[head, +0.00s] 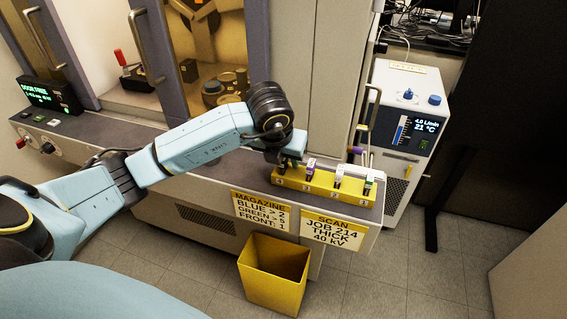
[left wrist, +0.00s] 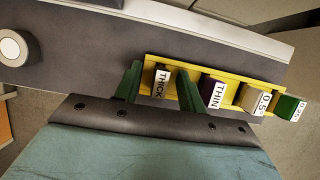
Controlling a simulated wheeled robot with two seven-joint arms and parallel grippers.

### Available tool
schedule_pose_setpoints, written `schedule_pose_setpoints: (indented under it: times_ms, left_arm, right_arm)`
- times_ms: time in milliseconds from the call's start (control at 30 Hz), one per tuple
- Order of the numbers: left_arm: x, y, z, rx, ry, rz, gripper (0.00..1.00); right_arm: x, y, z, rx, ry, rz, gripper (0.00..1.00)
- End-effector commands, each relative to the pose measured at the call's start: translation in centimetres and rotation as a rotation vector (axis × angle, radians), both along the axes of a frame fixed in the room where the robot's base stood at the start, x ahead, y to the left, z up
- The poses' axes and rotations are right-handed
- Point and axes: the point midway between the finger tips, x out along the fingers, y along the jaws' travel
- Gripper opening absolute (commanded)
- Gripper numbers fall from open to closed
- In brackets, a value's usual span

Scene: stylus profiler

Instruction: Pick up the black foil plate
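The black foil plate (left wrist: 161,82), with a white THICK label, stands in the leftmost slot of the yellow magazine (left wrist: 236,97) in the left wrist view. In the head view the magazine (head: 318,186) sits on the grey ledge, and my gripper largely hides the black plate. My left gripper (head: 290,163) is over the magazine's left end. In the left wrist view its green fingers (left wrist: 158,88) are open, one on each side of the black plate, with narrow gaps visible. My right gripper is not in view.
A purple THIN plate (left wrist: 213,93), a beige 0.5 plate (left wrist: 257,101) and a green 0.25 plate (left wrist: 290,107) stand to the right in the magazine. A yellow bin (head: 272,275) is on the floor below the ledge. A chiller cabinet (head: 402,115) stands at right.

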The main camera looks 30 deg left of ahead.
Motion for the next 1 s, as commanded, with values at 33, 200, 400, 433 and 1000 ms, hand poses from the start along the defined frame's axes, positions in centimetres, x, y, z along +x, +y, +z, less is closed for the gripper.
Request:
schedule_pose_setpoints:
  times_ms: [33,200,400,433,1000]
  left_arm:
    - [0.0,0.0,0.0,0.000,0.000,0.000,0.40]
    - [0.0,0.0,0.1,-0.001,0.000,0.000,0.18]
    - [0.0,0.0,0.1,-0.001,0.000,0.000,0.00]
    - [0.0,0.0,0.1,-0.001,0.000,0.000,0.00]
    - [0.1,0.0,6.5,-0.001,-0.007,-0.001,0.00]
  right_arm:
    - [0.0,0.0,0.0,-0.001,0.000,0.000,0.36]
    - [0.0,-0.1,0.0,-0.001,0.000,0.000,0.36]
    - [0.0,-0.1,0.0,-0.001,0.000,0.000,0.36]
    - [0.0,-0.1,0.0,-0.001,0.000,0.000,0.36]
    - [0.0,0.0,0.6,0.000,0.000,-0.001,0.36]
